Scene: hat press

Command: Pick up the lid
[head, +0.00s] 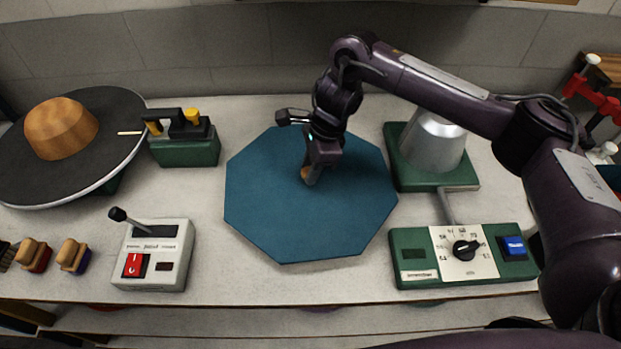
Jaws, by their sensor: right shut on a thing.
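The lid (280,215) is a flat teal octagonal panel in the middle of the table, with a small brown wooden knob (306,174) near its centre. My right gripper (311,176) reaches down over the lid from the upper right and is shut on the knob. Its fingers partly hide the knob. I cannot tell whether the lid is resting or slightly raised. My left gripper is not in view.
A round grey turntable with a wooden hat block (61,128) stands at left. A green iron (185,144), a lever switch box (153,254) and brushes (73,256) are nearby. At right are a metal cone on a green base (432,143) and a dial panel (463,255).

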